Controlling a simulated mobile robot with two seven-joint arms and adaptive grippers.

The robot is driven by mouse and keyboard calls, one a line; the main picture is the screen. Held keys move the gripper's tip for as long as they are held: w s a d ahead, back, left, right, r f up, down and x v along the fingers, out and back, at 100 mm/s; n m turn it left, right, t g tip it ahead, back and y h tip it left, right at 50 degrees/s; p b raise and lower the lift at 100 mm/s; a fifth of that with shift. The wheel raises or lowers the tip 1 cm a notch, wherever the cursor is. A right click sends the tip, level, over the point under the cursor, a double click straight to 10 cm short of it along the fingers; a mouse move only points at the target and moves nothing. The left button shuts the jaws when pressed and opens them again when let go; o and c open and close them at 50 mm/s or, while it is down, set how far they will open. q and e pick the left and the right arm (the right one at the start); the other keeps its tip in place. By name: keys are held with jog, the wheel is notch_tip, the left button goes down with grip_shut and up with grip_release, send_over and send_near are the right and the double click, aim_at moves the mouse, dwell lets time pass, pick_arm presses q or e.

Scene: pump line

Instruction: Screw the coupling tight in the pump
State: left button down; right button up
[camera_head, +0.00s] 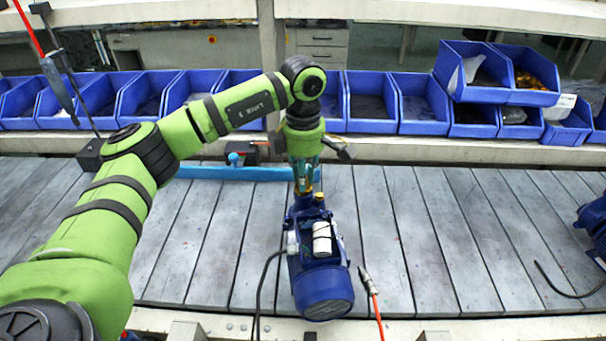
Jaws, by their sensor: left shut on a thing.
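A blue pump (322,270) with a ribbed round end and a white cylinder on top lies on the grey slatted line (420,240), near the middle. My left gripper (304,188) points down over the pump's far end. It is shut on a small brass-coloured piece, seemingly the coupling, at the top of the pump. The fingers hide most of this piece, so I cannot tell how deep it sits. My right gripper is not in view.
Several blue bins (372,103) stand in a row behind the line, some stacked at the right. A light blue bar (230,173) lies along the back edge. A red cable (378,318) lies right of the pump. Another blue pump (593,222) is cut off at the right edge.

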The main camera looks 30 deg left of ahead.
pick_arm(q)
jog(key=m, duration=0.3)
jog(key=shift+m, duration=1.9)
jog(key=m, duration=0.3)
jog(key=shift+b, duration=0.4)
jog(key=c, duration=1.2)
grip_release()
